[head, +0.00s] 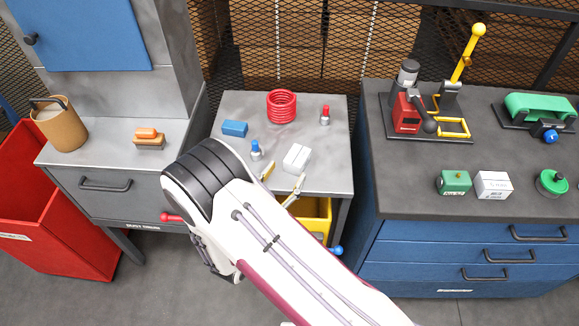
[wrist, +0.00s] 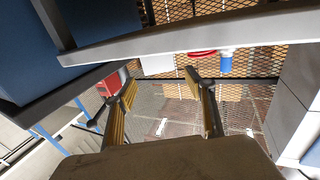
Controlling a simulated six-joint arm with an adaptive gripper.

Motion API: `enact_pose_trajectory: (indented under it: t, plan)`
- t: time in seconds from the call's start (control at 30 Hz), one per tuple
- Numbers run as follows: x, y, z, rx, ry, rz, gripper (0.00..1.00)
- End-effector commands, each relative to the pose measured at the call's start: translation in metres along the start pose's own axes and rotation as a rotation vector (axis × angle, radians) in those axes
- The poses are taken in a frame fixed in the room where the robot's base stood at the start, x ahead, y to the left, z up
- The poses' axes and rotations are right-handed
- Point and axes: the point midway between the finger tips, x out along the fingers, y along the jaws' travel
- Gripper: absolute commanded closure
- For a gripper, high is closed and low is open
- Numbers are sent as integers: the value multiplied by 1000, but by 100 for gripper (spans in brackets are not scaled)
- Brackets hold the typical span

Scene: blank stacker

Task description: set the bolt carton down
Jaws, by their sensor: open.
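A small white carton (head: 297,157) rests flat on the grey middle table (head: 225,178), near its front right. Another white carton (head: 493,184), with dark print, stands on the right bench; I cannot read which one is the bolt carton. My gripper (head: 282,182) is at the front edge of the middle table, just in front of the first carton. In the wrist view its two yellow-padded fingers (wrist: 163,103) are spread apart with nothing between them. A white block (wrist: 158,65), apparently that carton, shows beyond the fingers, apart from them.
On the middle table stand a red coil (head: 281,106), a blue block (head: 235,128), a blue-topped piece (head: 256,149) and a red-topped piece (head: 325,115). A yellow bin (head: 318,213) is underneath. The right bench holds a green box (head: 454,182) and a press (head: 408,113).

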Motion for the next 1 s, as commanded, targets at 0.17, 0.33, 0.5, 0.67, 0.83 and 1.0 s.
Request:
enact_pose_trajectory:
  t: [0.17,0.33,0.5,0.67,0.83,1.0]
  plan:
    - [-22,-1,0,0,0,-4,46]
    - [-39,-1,0,0,0,-2,46]
    - [-49,0,0,0,0,-1,46]
    - [-53,0,0,0,0,-1,46]
    - [-53,0,0,0,0,-1,46]
    - [-53,0,0,0,0,-1,46]
